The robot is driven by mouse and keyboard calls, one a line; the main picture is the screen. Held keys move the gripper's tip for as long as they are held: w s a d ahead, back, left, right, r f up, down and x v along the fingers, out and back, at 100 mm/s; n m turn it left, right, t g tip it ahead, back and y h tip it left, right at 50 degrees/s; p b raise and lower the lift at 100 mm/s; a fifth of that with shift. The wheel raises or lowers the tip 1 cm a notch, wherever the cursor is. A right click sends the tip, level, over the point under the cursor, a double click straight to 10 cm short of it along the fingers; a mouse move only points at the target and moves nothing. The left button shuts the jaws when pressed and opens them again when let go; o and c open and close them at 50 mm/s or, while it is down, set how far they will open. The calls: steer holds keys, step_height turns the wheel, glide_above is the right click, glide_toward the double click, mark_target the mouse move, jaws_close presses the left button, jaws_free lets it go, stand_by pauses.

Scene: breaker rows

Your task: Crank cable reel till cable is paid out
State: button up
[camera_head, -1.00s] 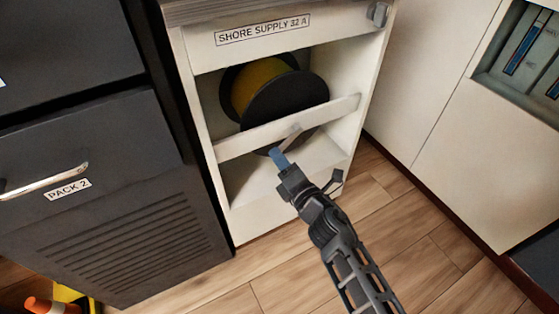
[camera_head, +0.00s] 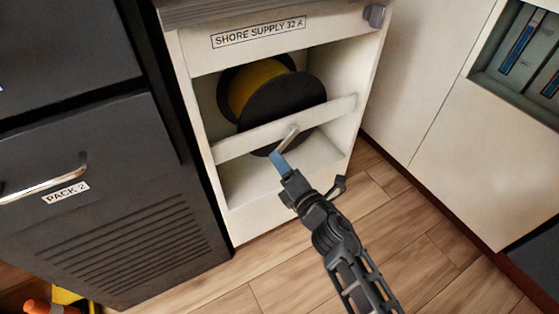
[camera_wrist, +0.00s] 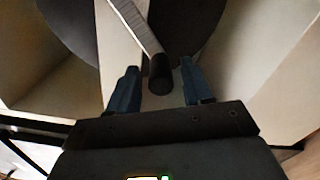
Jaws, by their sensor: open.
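The cable reel, with a black flange (camera_head: 283,98) and yellow cable (camera_head: 250,88) wound on it, sits in the white cabinet below the "SHORE SUPPLY 32 A" label (camera_head: 258,32). Its grey metal crank arm (camera_head: 290,138) shows in front of the white crossbar (camera_head: 235,143). In the wrist view the crank arm (camera_wrist: 136,25) slants down to a dark cylindrical handle (camera_wrist: 159,75). My gripper (camera_head: 278,160) is open at the crank's lower end. In the wrist view its blue fingers (camera_wrist: 159,85) stand on either side of the handle, with gaps visible at both sides.
The crossbar (camera_wrist: 118,45) runs close behind the handle. The cabinet's side walls flank the reel opening. A dark cabinet with a "PACK 2" drawer (camera_head: 65,192) stands at left, a pale cabinet (camera_head: 440,110) at right. Wooden floor (camera_head: 400,235) is clear in front.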

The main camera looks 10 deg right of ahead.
steer(key=p+v, duration=0.1)
steer(key=v, duration=0.5)
steer(key=shift+s, duration=0.1)
steer(key=w+m, duration=0.2)
steer(key=m, duration=0.5)
steer(key=w+a+m+b, duration=0.1)
steer(key=w+m, duration=0.1)
steer(key=m, duration=0.5)
steer(key=w+m, duration=0.2)
steer(key=m, duration=0.5)
steer(key=shift+a+f, duration=0.15)
steer(key=shift+a, duration=0.15)
steer(key=shift+c, duration=0.3)
jaws_close()
